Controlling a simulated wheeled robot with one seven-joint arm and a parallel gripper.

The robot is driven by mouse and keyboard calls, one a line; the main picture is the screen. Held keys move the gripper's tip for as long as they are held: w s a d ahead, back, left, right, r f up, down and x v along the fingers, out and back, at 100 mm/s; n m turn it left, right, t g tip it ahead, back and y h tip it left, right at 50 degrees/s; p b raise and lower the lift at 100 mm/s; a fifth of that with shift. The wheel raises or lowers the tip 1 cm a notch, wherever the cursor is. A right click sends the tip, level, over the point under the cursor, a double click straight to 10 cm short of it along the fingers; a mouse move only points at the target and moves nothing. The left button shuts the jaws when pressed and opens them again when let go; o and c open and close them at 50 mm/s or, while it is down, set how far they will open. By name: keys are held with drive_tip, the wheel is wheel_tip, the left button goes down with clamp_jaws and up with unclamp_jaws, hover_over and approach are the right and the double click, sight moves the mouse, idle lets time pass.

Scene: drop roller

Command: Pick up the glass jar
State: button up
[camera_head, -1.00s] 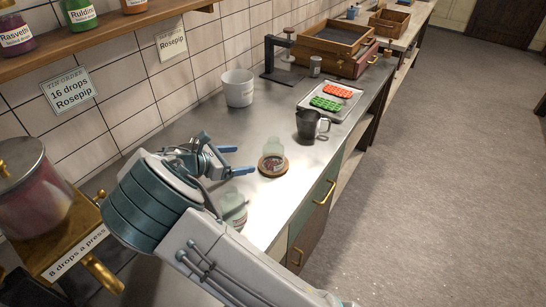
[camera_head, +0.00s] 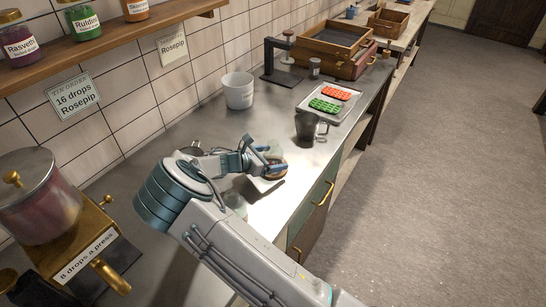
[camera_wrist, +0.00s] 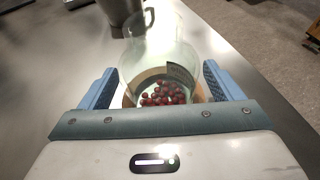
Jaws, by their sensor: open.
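The glass jar (camera_wrist: 160,60) is clear and holds several small red balls at its bottom. In the wrist view it stands between the two blue fingers of my gripper (camera_wrist: 160,88), which is open, with a gap on each side. In the head view my gripper (camera_head: 273,160) reaches over the counter at the jar, whose pale glass (camera_head: 272,146) shows just behind the fingers. The jar stands on a round brown coaster (camera_head: 281,167), mostly hidden by the gripper.
A dark metal mug (camera_head: 307,127) stands beyond the jar, near a tray of red and green molds (camera_head: 312,111). A white pot (camera_head: 238,90) is near the wall. Another pale glass (camera_head: 236,204) is partly hidden by my arm. A brass-based dispenser (camera_head: 85,240) stands at left.

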drive_tip(key=shift+w+d+f, duration=0.2)
drive_tip(key=shift+d, duration=0.1)
drive_tip(key=shift+c, duration=0.4)
drive_tip(key=c, duration=1)
drive_tip(key=shift+c, duration=0.7)
drive_tip(key=shift+r, duration=0.15)
